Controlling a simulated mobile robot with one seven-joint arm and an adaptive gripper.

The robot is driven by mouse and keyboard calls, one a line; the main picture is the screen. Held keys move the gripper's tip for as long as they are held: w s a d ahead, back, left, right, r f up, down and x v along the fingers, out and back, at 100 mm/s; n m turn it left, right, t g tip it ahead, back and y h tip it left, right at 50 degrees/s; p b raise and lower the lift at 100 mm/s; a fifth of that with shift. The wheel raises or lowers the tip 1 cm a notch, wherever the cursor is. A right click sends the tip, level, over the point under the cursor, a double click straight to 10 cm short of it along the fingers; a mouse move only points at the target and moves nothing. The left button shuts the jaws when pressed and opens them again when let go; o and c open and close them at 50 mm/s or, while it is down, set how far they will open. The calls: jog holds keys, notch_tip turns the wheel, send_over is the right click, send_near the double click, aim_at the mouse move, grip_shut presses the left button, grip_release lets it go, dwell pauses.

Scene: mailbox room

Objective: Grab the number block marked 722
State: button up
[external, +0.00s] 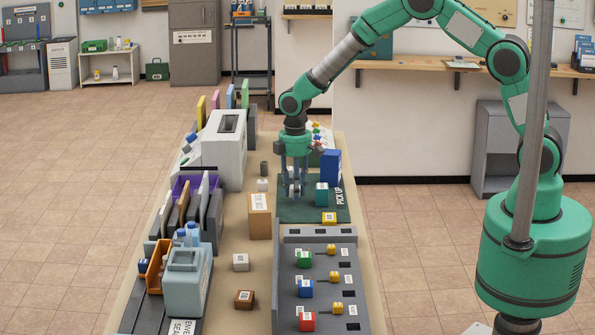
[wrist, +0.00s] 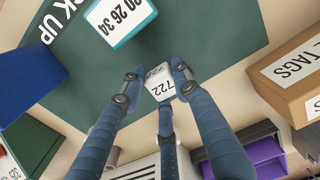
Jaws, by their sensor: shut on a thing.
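The white number block marked 722 (wrist: 161,88) sits between my gripper's blue-grey fingers in the wrist view, with its numbered face showing. My gripper (wrist: 156,82) is shut on it. In the external view my gripper (external: 294,192) points down over the left part of the dark green PICK UP mat (external: 298,214). The block is largely hidden by the fingers there, and I cannot tell whether it touches the mat.
A teal block (external: 321,194), a tall blue block (external: 331,167) and a yellow block (external: 329,218) stand on the mat, right of my gripper. The brown TAGS box (external: 260,216) stands left. A grey panel with coloured blocks (external: 319,270) lies in front.

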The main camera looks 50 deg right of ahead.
notch_tip(320, 180, up, 10)
jog(key=shift+f+p, duration=0.1)
jog(key=shift+p, duration=0.8)
jog(key=shift+s, duration=0.1)
